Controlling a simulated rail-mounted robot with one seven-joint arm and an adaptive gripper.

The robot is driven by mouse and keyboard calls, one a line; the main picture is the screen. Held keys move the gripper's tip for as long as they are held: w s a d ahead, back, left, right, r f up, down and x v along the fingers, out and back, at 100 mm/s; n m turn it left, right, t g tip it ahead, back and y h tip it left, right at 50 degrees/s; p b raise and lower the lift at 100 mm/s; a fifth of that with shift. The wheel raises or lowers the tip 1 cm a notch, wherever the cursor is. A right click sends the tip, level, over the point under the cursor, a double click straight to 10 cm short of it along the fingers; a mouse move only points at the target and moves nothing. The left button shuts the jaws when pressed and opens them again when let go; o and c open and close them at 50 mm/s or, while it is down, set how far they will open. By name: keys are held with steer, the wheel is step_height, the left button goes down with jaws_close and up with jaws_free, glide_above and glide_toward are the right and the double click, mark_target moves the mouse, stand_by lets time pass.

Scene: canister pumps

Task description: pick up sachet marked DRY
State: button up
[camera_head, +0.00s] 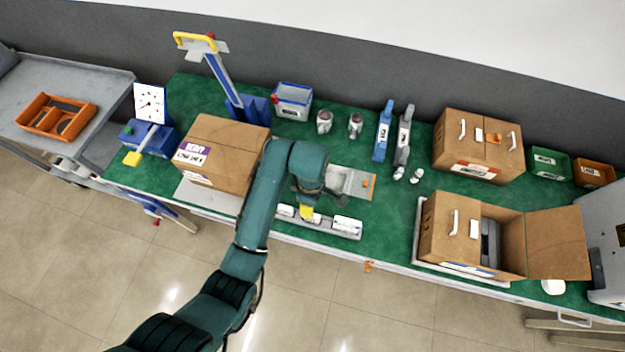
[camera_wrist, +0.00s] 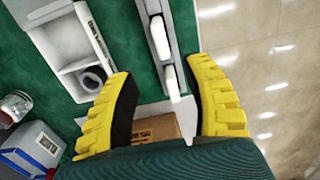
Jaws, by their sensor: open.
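A narrow grey holder (camera_head: 318,231) lies along the front edge of the green bench and holds white sachets. One white sachet (camera_head: 347,224) is at its right end and another (camera_head: 285,211) at its left end, but I cannot read DRY on either.
A grey tray (camera_head: 350,184) lies just behind the holder; it also shows in the wrist view (camera_wrist: 71,48). A closed carton (camera_head: 225,150) is at the left and an open carton (camera_head: 450,235) at the right.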

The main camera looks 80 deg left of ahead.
step_height(320, 180, down, 5)
steer(key=shift+f+b, duration=0.2)
steer(key=shift+b, duration=0.15)
steer(key=f, duration=0.3)
steer(key=f+b, duration=0.1)
steer(key=f, duration=0.1)
steer(key=shift+w+d+f, duration=0.1)
steer(key=shift+d+f, duration=0.1)
steer(key=shift+f, duration=0.2)
jaws_close()
